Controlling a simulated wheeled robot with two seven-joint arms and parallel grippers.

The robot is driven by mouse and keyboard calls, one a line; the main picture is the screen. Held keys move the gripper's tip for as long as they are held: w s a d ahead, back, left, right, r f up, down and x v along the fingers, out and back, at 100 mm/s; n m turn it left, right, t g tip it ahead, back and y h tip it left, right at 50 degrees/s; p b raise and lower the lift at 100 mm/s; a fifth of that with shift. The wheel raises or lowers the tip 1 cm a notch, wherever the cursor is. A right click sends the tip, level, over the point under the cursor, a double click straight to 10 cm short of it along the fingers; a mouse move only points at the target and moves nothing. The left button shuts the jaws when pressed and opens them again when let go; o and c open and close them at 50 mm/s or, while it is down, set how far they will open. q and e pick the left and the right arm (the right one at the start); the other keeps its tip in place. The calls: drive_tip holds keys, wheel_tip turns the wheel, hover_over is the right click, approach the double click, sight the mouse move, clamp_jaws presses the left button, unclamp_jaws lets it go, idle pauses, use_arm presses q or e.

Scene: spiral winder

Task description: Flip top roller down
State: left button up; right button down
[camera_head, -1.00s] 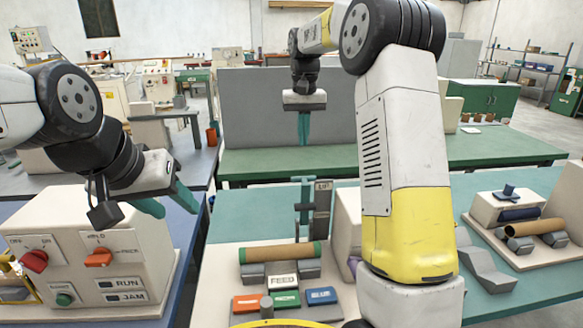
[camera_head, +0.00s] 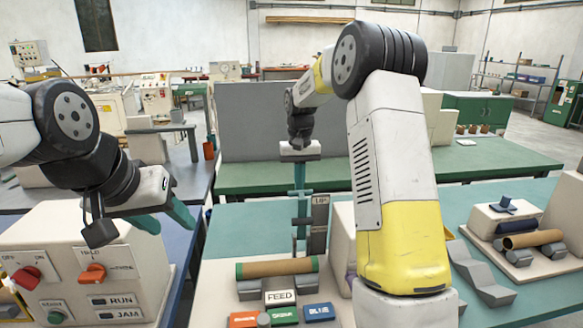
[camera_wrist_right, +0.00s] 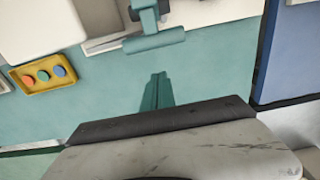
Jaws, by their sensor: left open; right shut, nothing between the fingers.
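A teal arm with a crossbar (camera_head: 301,221), seemingly the top roller, stands upright beside a grey post marked with lettering. In the right wrist view it shows as a teal cylinder (camera_wrist_right: 155,40) on a short stem. My right gripper (camera_head: 299,177) points down with its teal fingers shut and empty, just above or behind the arm; I cannot tell whether they touch. In the wrist view its fingertips (camera_wrist_right: 157,78) are apart from the cylinder in the picture. A brown tube with green ends (camera_head: 278,268) lies across grey supports. My left gripper (camera_head: 170,219) is open and empty.
A control box (camera_head: 80,250) with red and orange knobs stands at left. FEED (camera_head: 281,297) and coloured buttons lie in front of the brown tube. A second roller station (camera_head: 525,245) is at right. A yellow tray (camera_wrist_right: 43,74) shows in the wrist view.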

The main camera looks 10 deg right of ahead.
drive_tip(key=s, duration=0.1)
drive_tip(key=s+r, duration=0.1)
drive_tip(key=s, duration=0.1)
drive_tip(key=shift+s+r, duration=0.2)
drive_tip(key=shift+r, duration=0.15)
